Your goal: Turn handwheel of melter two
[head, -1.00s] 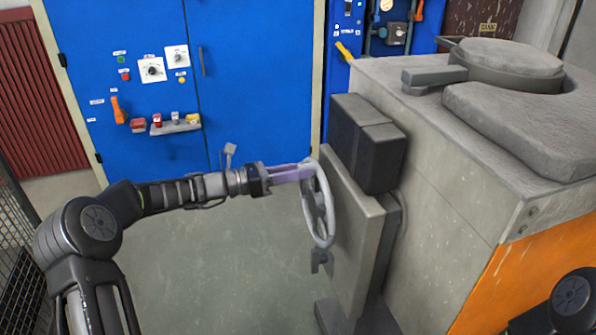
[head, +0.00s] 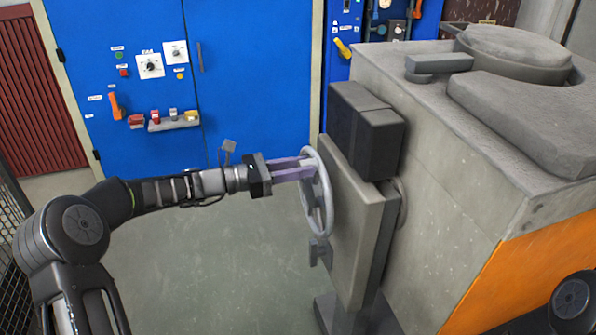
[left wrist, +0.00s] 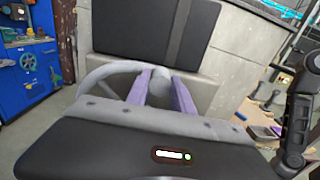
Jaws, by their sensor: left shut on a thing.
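The grey handwheel (head: 327,205) stands upright on the left side of the grey melter (head: 440,140), on a flat grey plate (head: 352,225). My left gripper (head: 308,168) reaches it from the left and is shut on the upper part of its rim. In the left wrist view the purple fingers (left wrist: 160,88) sit either side of the rim, and the wheel's rim (left wrist: 105,72) curves away to the left. Part of the wheel is hidden by the fingers and gripper body. A dark arm link of mine shows at the lower right of the head view; the right gripper is not seen.
A dark box (head: 366,128) juts out just above the wheel. A blue cabinet (head: 240,90) with switches and an orange handle stands behind. Bare floor (head: 220,265) lies below my left arm. A mesh fence (head: 14,225) stands at far left.

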